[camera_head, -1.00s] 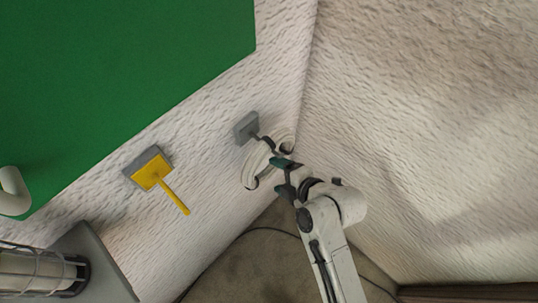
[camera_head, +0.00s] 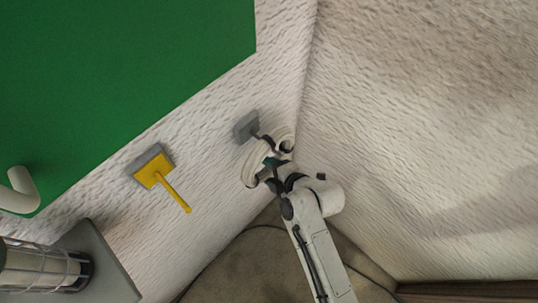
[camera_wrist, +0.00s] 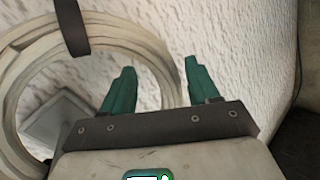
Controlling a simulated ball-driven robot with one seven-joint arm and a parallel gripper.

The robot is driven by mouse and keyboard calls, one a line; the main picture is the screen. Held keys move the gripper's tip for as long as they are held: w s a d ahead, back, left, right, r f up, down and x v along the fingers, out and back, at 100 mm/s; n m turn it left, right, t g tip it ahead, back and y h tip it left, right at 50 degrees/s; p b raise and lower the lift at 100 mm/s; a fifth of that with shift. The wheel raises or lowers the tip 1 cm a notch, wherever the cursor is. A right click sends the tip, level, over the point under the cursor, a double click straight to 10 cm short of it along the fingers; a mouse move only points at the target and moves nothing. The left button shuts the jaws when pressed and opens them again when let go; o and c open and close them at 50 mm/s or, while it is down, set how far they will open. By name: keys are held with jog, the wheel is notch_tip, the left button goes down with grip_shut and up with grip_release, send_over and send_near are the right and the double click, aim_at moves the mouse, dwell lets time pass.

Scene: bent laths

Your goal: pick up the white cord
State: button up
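The white cord (camera_head: 253,166) is a coil hanging at the wall below a grey hook plate (camera_head: 246,126). In the wrist view the coil (camera_wrist: 25,62) fills the left side, with a dark band (camera_wrist: 72,25) around its top. My gripper (camera_head: 271,162) is at the right part of the coil and covers some of it. In the wrist view its two green fingers (camera_wrist: 158,68) are apart, and the coil's right edge shows between and behind them. I cannot tell whether they touch the cord.
A green panel (camera_head: 110,70) is at the upper left. A caged lamp (camera_head: 45,268) is at the lower left. A second wall (camera_head: 430,130) meets this one close right of the coil.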

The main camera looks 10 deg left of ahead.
grip_shut()
dwell(0.3)
jog(key=shift+r, duration=0.2)
